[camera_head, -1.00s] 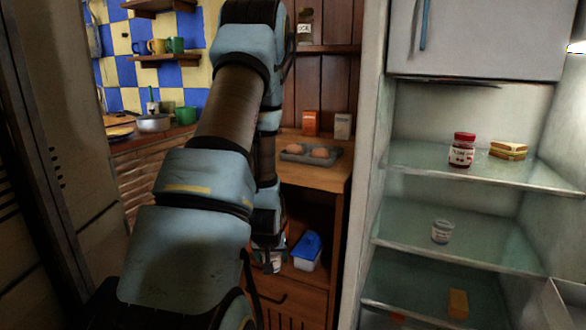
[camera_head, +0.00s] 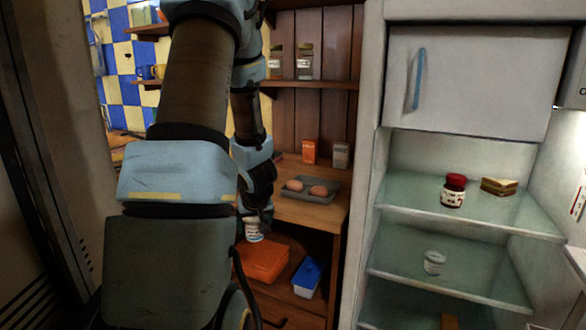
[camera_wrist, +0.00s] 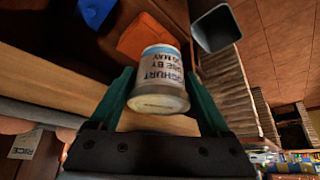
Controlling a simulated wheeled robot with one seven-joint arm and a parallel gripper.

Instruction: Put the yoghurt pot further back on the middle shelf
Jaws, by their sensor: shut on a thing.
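My gripper (camera_wrist: 160,105) is shut on the yoghurt pot (camera_wrist: 160,72), a white tub with a blue band and printed label; the label reads upside down in the wrist view. In the head view the pot (camera_head: 254,230) hangs below my gripper (camera_head: 257,216), above an orange box, in front of the wooden unit. The open fridge at right has a middle glass shelf (camera_head: 485,282) with a small pale pot (camera_head: 434,262) on it. That pot's label is too small to read.
The upper fridge shelf (camera_head: 490,218) holds a red-lidded jar (camera_head: 454,190) and a sandwich (camera_head: 499,187). The wooden unit holds an egg tray (camera_head: 318,196), the orange box (camera_head: 262,262) and a blue-lidded box (camera_head: 307,277). The fridge's side wall (camera_head: 362,200) stands between unit and fridge.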

